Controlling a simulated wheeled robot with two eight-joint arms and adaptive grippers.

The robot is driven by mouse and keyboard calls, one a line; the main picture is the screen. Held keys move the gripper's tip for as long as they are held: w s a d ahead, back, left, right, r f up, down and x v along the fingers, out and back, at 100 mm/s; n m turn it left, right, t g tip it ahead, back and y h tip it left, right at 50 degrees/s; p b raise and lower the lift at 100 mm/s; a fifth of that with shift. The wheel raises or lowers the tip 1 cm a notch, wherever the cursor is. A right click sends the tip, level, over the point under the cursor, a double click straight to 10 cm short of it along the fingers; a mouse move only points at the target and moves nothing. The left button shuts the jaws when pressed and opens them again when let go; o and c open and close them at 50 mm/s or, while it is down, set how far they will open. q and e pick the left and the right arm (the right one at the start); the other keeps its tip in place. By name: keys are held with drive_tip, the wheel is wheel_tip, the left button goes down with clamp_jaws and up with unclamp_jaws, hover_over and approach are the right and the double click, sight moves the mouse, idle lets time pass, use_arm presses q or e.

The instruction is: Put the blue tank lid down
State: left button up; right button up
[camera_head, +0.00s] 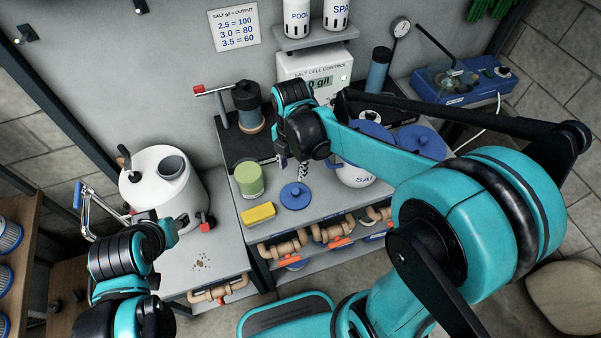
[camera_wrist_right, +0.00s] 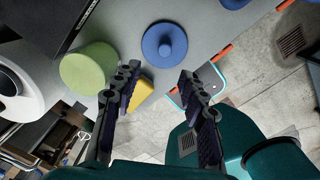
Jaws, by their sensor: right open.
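The blue lid (camera_head: 295,196), a round disc with a central knob, lies on the grey bench top (camera_head: 272,226), right of the yellow sponge. It also shows in the right wrist view (camera_wrist_right: 165,43), beyond the fingertips. My right gripper (camera_head: 292,165) is just above and behind the lid in the head view. In the wrist view its two fingers (camera_wrist_right: 156,76) are spread apart with nothing between them.
A green-topped jar (camera_head: 248,178) and a yellow sponge (camera_head: 259,213) stand left of the lid. A white bucket marked SAL (camera_head: 355,178) is to the right, partly behind my arm. Brown pipes (camera_head: 290,247) run below the bench's front edge.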

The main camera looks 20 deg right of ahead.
drive_tip(key=s+d+r+m+t, duration=0.2)
drive_tip(key=s+m, duration=0.3)
drive_tip(key=m, duration=0.7)
drive_tip(key=s+d+r+m+t, duration=0.2)
drive_tip(key=s+m+t, duration=0.3)
drive_tip(key=m, duration=0.8)
drive_tip(key=shift+d+r, duration=0.3)
drive_tip(key=shift+r, duration=0.45)
drive_tip(key=shift+f, duration=0.15)
wheel_tip(320, 180, down, 6)
drive_tip(key=b, duration=0.5)
drive_tip(key=shift+r+b, duration=0.25)
drive_tip(key=shift+b, duration=0.15)
